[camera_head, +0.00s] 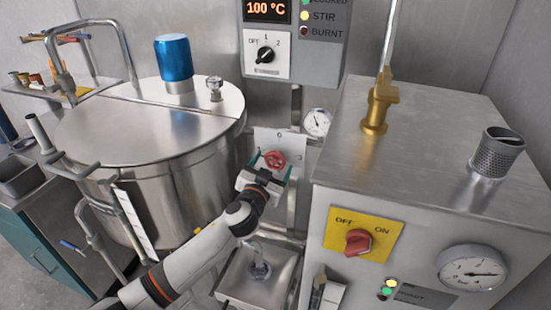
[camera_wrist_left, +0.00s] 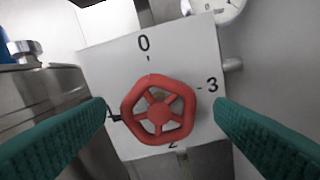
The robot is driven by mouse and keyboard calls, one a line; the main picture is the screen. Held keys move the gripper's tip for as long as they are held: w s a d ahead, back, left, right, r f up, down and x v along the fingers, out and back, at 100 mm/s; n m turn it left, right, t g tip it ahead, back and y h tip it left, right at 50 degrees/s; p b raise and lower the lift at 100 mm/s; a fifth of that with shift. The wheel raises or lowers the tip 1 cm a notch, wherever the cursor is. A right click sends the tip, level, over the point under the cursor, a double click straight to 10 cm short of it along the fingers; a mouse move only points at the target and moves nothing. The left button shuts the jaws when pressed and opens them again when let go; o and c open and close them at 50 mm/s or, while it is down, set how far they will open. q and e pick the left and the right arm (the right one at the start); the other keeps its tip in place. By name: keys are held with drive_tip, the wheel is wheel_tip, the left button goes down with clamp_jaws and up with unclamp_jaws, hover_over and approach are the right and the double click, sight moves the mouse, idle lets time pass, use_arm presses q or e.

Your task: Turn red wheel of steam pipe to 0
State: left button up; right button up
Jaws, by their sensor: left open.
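The red wheel (camera_head: 274,160) sits on a pale dial plate (camera_head: 266,138) between the steel vat and the metal cabinet. In the left wrist view the red wheel (camera_wrist_left: 158,110) is centred on the plate (camera_wrist_left: 110,62), with 0 at the top, 3 at the right and 2 below, partly covered. A dark pointer sticks out at the wheel's left, partly behind a finger. My left gripper (camera_head: 272,168) is open, its green fingers on either side of the wheel, with gaps visible between them and the rim. The right gripper is not in view.
The steel vat (camera_head: 180,150) stands close on the left. The metal cabinet (camera_head: 420,130) with a red switch (camera_head: 358,242) stands close on the right. A control box (camera_head: 330,45) is above, and a pressure gauge (camera_head: 317,122) is beside the plate. A steel basin (camera_head: 232,290) lies below.

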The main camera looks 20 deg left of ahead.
sight(275, 161)
use_arm(q)
drive_tip(key=shift+w, duration=1.6)
drive_tip(key=c, duration=1)
